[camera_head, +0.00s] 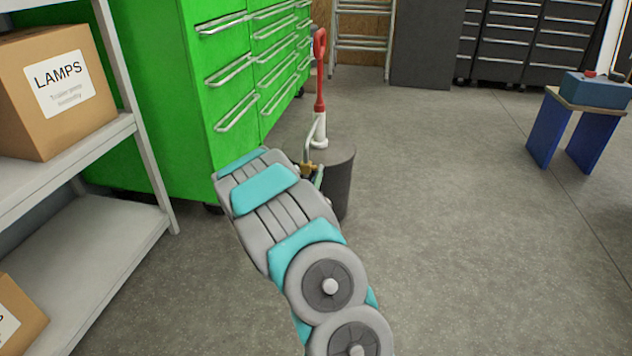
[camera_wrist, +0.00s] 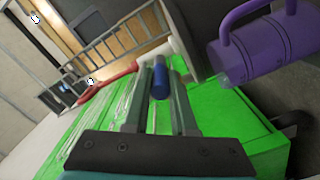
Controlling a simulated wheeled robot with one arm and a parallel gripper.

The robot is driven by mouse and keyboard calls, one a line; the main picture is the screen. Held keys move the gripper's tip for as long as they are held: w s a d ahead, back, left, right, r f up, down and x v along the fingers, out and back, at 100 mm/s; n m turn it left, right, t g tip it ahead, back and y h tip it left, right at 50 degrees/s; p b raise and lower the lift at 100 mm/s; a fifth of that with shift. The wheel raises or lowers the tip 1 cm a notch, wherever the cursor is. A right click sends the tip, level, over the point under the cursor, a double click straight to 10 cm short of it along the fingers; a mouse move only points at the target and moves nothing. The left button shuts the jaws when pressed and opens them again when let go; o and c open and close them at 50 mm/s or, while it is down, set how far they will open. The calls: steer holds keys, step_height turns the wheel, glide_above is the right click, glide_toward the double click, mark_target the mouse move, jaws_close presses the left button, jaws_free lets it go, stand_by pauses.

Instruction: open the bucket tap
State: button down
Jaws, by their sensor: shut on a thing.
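A dark grey bucket (camera_head: 339,185) stands on the floor in front of the green cabinet in the head view. A small brass fitting (camera_head: 308,170), which looks like part of the tap, shows at its left side. In the wrist view, my gripper (camera_wrist: 160,80) is shut on a small blue cylinder (camera_wrist: 160,84), which looks like the tap's handle. The cylinder sits between the two fingers. In the head view my arm hides most of the gripper and the bucket's left side. Whether the tap is open cannot be seen.
A red-handled tool (camera_head: 320,75) with a white lower part rises at the bucket. A purple handled container (camera_wrist: 265,45) is close on the right in the wrist view. The green drawer cabinet (camera_head: 205,120) and a shelf (camera_head: 150,130) stand left.

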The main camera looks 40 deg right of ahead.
mark_target(320, 167)
steer(key=shift+d+r+g+y+p, duration=0.2)
steer(key=shift+r+g+y+p, duration=0.85)
steer(key=shift+p, duration=0.9)
steer(key=y+p, duration=0.1)
steer(key=r+g+p, duration=0.1)
steer(key=r+y+p, duration=0.1)
steer(key=shift+w+d+r+g+y, duration=0.1)
steer(key=shift+w+d+g+y, duration=0.15)
steer(key=shift+w+g+y, duration=0.1)
steer(key=p, duration=0.1)
steer(key=r+g+y+p, duration=0.1)
steer(key=shift+w+d+g+y+p, duration=0.25)
steer(key=shift+d+g+y+p, duration=0.05)
steer(key=shift+d, duration=0.05)
steer(key=shift+w+d+r+g+y+p, duration=0.15)
steer(key=shift+w+d+g+y+p, duration=0.1)
steer(key=shift+g+y+p, duration=0.35)
steer(key=shift+w+d+r+g+y+p, duration=0.2)
steer(key=shift+d+g+y+p, duration=0.15)
steer(key=shift+y, duration=0.35)
steer(key=shift+g, duration=0.25)
steer(key=c, duration=0.7)
jaws_free()
steer(key=shift+c, duration=0.2)
